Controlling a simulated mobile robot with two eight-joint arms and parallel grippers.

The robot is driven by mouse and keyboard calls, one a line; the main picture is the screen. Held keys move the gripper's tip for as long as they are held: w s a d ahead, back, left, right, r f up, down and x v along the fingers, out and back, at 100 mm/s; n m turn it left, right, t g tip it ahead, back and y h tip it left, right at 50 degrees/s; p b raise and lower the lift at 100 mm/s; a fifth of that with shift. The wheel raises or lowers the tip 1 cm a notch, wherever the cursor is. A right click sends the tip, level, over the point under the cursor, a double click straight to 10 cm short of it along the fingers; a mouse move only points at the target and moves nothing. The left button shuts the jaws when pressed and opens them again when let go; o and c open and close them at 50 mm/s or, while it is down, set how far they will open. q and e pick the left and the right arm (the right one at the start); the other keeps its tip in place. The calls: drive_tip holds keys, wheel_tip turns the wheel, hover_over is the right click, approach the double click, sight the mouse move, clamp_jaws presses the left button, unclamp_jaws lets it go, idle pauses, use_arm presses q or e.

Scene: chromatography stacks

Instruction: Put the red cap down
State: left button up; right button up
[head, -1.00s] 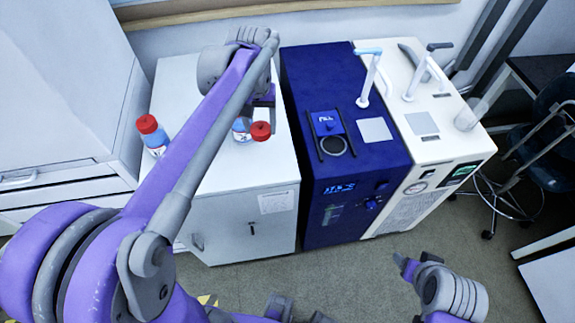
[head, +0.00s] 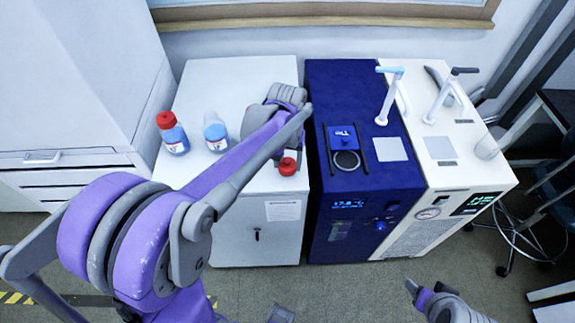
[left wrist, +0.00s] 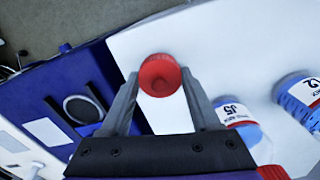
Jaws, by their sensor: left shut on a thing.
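My left gripper (left wrist: 158,85) is shut on the red cap (left wrist: 160,76), which sits between its two fingertips. In the head view the red cap (head: 287,166) is at the front right of the white cabinet top (head: 225,85). I cannot tell whether it touches the surface. A bottle with a white label and no red cap (head: 215,132) stands left of my gripper. Farther left stands a blue bottle with its own red cap (head: 172,135). In the left wrist view two labelled bottles show, J5 (left wrist: 240,122) and L2 (left wrist: 300,98). My right gripper (head: 412,288) is low at the right, apart from everything.
A dark blue machine (head: 360,190) stands right against the cabinet, with a white machine (head: 455,190) beyond it. The cabinet's front and right edges are close to the cap. The front left of its top is clear.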

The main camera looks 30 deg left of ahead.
sight(288, 162)
use_arm(q)
drive_tip(key=shift+f, duration=0.9)
drive_tip(key=shift+f, duration=0.15)
drive_tip(key=o, duration=1.3)
wheel_tip(288, 162, up, 12)
drive_tip(key=shift+p, duration=0.3)
drive_tip(key=shift+s+d, duration=0.1)
drive_tip(key=shift+s, duration=0.05)
drive_tip(key=s+d+f+m+t, duration=0.2)
drive_tip(key=s+d+f, duration=0.1)
drive_tip(key=s, duration=0.4)
drive_tip(key=s+d+f+m+t, duration=0.1)
drive_tip(key=s+d+f+t, duration=0.2)
drive_tip(key=s+f, duration=0.3)
drive_tip(key=shift+s+d+m, duration=0.3)
drive_tip(key=shift+s+m, duration=0.1)
drive_tip(key=shift+s, duration=0.65)
